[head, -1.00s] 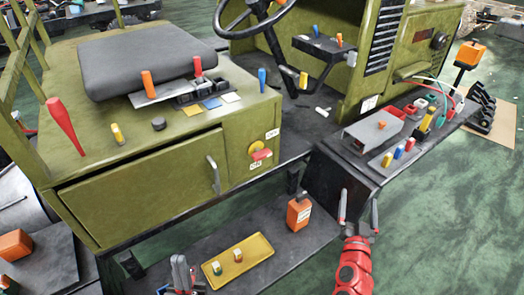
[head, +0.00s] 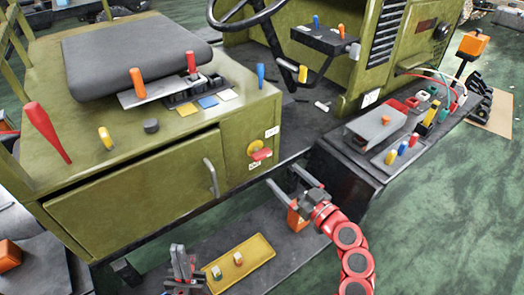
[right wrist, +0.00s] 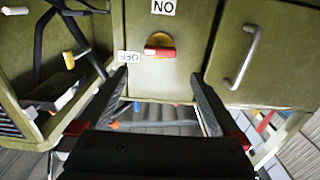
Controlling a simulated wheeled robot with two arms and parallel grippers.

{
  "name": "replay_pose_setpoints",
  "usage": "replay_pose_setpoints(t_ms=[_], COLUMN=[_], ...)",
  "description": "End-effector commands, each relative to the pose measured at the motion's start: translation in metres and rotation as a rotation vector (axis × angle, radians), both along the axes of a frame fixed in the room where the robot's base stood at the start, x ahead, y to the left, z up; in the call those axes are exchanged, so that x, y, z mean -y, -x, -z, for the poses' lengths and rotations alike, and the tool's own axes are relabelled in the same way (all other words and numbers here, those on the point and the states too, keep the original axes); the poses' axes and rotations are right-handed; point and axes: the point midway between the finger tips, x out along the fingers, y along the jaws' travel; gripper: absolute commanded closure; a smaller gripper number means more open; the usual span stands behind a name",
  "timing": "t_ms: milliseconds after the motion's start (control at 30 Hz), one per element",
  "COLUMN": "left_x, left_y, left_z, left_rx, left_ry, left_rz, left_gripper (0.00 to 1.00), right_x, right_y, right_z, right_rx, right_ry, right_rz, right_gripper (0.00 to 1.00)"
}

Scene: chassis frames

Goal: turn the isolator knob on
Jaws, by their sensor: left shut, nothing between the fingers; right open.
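The isolator knob (head: 261,154) is a red bar handle on a yellow disc, on the green cabinet's front face. In the right wrist view the knob (right wrist: 160,50) lies across the picture, its pale-tipped end toward the OFF label (right wrist: 129,57). The ON label (right wrist: 163,7) is at the top edge, upside down. My right gripper (head: 285,177) is open and empty, below and right of the knob in the head view. In the right wrist view its fingers (right wrist: 159,78) are spread to either side of the knob, apart from it. My left gripper (head: 179,252) is shut and empty above the step.
A yellow tray (head: 240,263) with small pegs lies on the step. An orange box (head: 296,219) stands there, partly hidden by my right gripper. A door handle (head: 211,177) sticks out left of the knob. A grey side shelf (head: 350,160) is at right.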

Motion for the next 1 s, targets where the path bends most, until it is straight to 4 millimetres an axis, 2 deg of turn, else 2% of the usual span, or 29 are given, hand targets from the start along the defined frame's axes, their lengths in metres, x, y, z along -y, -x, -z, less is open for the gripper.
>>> replay_pose_setpoints(t_ms=[33, 300, 500, 700, 1000], left_x=[0.0, 0.0, 0.0, 0.0, 0.0], left_y=[0.0, 0.0, 0.0, 0.0, 0.0], left_z=[-0.007, -0.021, -0.027, -0.029, -0.029], left_rx=[0.0, 0.0, 0.0, 0.0, 0.0], left_ry=[0.0, 0.0, 0.0, 0.0, 0.0], left_rz=[0.0, 0.0, 0.0, 0.0, 0.0], left_gripper=[1.0, 1.0, 1.0, 1.0, 1.0], right_x=[-0.009, -0.043, -0.06, -0.069, -0.069], right_y=[-0.009, -0.058, -0.083, -0.094, -0.096], right_z=[-0.004, -0.003, -0.002, 0.001, 0.001], right_rx=[-0.002, -0.001, 0.001, -0.003, -0.002], right_ry=[-0.001, -0.002, -0.002, -0.001, -0.001], right_rz=[-0.008, -0.003, 0.001, -0.001, 0.002], right_gripper=[0.0, 0.0, 0.0, 0.0, 0.0])
